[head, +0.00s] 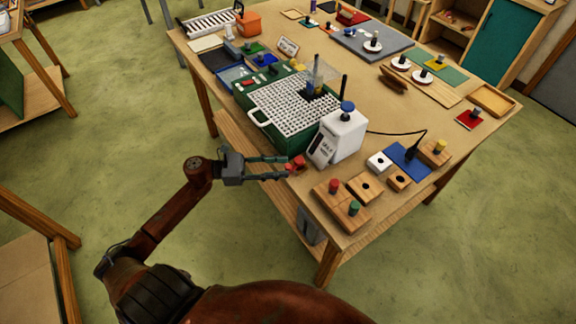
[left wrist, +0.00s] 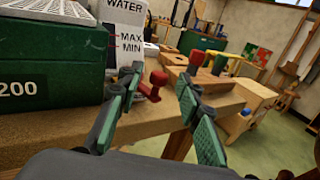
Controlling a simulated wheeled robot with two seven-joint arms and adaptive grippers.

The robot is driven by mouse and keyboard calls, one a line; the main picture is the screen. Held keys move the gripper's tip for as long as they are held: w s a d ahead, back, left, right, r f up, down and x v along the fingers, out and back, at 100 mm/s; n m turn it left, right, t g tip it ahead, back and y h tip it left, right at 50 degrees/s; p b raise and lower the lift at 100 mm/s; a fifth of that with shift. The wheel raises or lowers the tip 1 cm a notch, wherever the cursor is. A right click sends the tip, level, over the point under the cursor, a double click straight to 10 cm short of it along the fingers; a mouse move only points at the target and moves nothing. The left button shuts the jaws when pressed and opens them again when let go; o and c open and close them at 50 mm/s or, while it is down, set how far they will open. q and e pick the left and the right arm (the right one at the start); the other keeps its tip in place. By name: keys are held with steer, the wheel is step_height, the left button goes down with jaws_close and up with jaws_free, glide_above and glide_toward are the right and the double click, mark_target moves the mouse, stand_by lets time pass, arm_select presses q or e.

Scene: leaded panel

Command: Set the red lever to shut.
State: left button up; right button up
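The red lever (head: 298,162) sits at the table's front edge, just below the white water tank. It also shows in the left wrist view (left wrist: 155,84), with a red knob on top and a red part lower down. My left gripper (head: 289,167) reaches in from the left with its fingertips close to the lever. In the left wrist view its two green-padded fingers (left wrist: 160,97) are spread apart, and the lever appears between them. No clear contact shows. The lever's pivot and any setting marks are too small to read. My right gripper is not in view.
The white water tank (head: 344,133), marked MAX and MIN, stands behind the lever. A green case with a white grid top (head: 262,117) lies to its left. Wooden blocks with coloured pegs (head: 330,205) stand to the right.

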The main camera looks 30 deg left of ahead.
mark_target(288, 166)
arm_select(q)
steer(key=shift+x, duration=1.55)
steer(key=shift+c, duration=0.3)
jaws_close()
